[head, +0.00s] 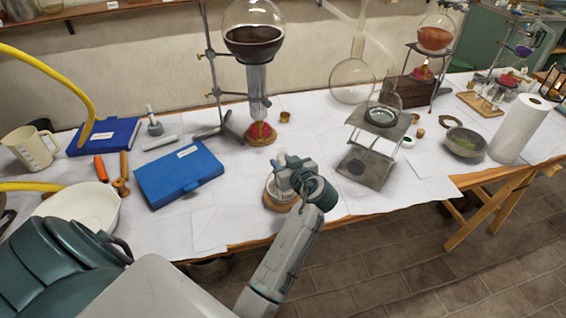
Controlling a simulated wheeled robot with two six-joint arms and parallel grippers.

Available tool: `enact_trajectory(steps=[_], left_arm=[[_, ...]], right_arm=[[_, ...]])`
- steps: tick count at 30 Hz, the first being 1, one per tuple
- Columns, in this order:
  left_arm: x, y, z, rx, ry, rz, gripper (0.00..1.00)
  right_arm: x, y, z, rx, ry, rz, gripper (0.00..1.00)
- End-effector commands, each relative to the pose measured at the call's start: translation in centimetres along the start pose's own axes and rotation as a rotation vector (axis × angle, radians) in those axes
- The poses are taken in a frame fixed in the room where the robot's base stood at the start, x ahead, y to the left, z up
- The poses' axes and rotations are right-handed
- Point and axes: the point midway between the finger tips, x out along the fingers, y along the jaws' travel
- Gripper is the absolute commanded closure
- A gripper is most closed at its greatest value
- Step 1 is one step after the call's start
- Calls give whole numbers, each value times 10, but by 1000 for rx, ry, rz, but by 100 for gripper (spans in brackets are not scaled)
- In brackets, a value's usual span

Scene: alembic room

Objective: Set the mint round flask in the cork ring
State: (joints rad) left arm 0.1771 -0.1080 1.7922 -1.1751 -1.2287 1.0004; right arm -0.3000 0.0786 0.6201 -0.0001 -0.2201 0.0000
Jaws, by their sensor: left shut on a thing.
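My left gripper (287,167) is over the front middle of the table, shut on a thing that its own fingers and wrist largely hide. Just below it a pale rounded body (274,190) shows, which looks like the mint round flask; its colour is hard to tell. The brown cork ring (273,205) lies on the white table covering around the foot of that body, near the front edge. Whether the flask touches the ring or hangs just above it, I cannot tell. My right gripper is not in view.
A blue box (178,175) lies left of the gripper. Behind stands a large flask of dark liquid (253,38) over a red burner (260,132). A metal stand (368,165) is to the right. A white bowl (85,207) is front left.

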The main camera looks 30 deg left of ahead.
Motion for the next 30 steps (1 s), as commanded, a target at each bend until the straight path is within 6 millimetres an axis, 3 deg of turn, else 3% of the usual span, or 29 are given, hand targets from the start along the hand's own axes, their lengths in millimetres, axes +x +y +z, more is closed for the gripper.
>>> enact_trajectory(steps=[14, 15, 18, 30], left_arm=[[1, 0, 2, -1, 2, 0, 100], [1, 0, 2, -1, 2, 0, 65], [1, 0, 2, -1, 1, 0, 45], [1, 0, 4, 0, -1, 0, 43]], right_arm=[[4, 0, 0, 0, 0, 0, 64], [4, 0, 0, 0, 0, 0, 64], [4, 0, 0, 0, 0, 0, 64], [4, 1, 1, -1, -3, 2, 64]])
